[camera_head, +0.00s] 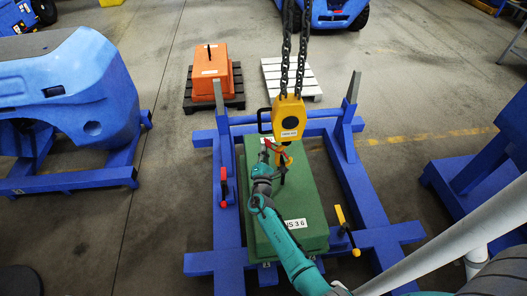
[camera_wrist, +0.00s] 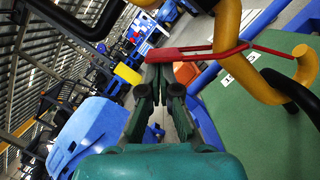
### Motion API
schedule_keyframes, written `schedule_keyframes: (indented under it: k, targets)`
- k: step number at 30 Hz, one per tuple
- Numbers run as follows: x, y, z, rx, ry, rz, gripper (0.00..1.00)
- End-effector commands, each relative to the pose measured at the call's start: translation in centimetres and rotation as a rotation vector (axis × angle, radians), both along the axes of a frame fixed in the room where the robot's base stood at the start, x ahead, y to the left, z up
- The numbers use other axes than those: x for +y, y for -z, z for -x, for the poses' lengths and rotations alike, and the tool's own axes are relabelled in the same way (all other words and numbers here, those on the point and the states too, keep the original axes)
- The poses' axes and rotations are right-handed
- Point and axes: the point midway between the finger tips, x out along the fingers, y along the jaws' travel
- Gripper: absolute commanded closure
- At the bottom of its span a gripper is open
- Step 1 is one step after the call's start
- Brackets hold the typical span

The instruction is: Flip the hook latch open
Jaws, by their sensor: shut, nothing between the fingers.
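The yellow hook block (camera_head: 289,119) hangs on chains above the green counterweight (camera_head: 285,205). Its yellow hook (camera_wrist: 228,50) fills the upper right of the wrist view. The red latch (camera_wrist: 195,52) lies across the hook, its broad end reaching left past the hook's shank. A thin red part runs right toward the hook's curved tip. In the head view the latch is small (camera_head: 268,145). My gripper (camera_wrist: 160,72) is shut and empty, its fingertips just below the latch's broad end. I cannot tell whether they touch it. My arm partly hides the hook in the head view.
A blue frame (camera_head: 372,205) surrounds the counterweight, with a red handle (camera_head: 223,186) at left and a yellow-handled lever (camera_head: 343,222) at right. An orange weight (camera_head: 210,72) on a dark pallet and a white pallet (camera_head: 290,78) stand behind. Open floor lies left of the frame.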

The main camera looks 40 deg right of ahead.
Motion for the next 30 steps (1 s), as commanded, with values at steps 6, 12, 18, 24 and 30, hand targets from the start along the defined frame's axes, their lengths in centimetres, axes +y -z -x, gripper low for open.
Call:
schedule_keyframes:
  k: [6,12,18,24,30]
  targets:
    - [-0.5,-1.0,0.3,-0.071,0.001,-0.102,1.00]
    - [-1.0,-1.8,0.7,-0.143,0.000,-0.212,1.00]
    - [-1.5,-2.4,1.0,-0.153,0.001,-0.228,1.00]
    - [-1.8,-2.6,1.2,-0.152,0.001,-0.227,1.00]
    - [-1.8,-2.7,1.2,-0.152,0.001,-0.226,1.00]
